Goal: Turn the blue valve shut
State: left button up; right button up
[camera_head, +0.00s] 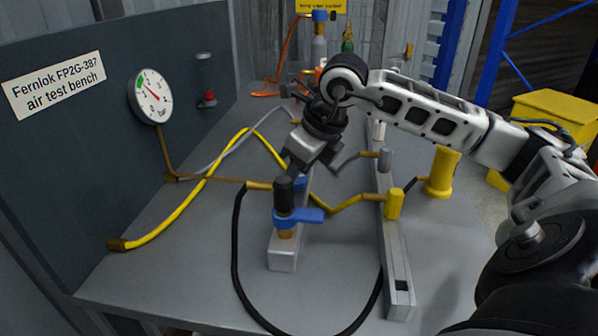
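A blue valve handle (300,217) sits at the front of the bench on a brass fitting above a small grey block (284,250). It points to the right, with a black cylinder (284,194) standing over its hub. A second blue part (301,183) shows just behind it, partly covered. My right gripper (302,164) comes in from the right and points down, above and behind the black cylinder. Its fingertips are not clearly seen, so I cannot tell whether it touches the blue part or how far it is open. My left gripper is not in view.
A grey rail (398,262) with a yellow fitting (394,204) runs along the right of the bench. A black hose (236,250) loops in front. Yellow hose (185,212) crosses the left side. A pressure gauge (150,97) is on the dark panel (60,150). The front left is clear.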

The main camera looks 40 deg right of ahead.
jog(key=m+h, duration=0.1)
jog(key=m, duration=0.2)
jog(key=shift+a+m+h, duration=0.1)
jog(key=shift+m+h, duration=0.2)
jog(key=shift+m, duration=0.2)
dwell(0.4)
jog(key=o, duration=1)
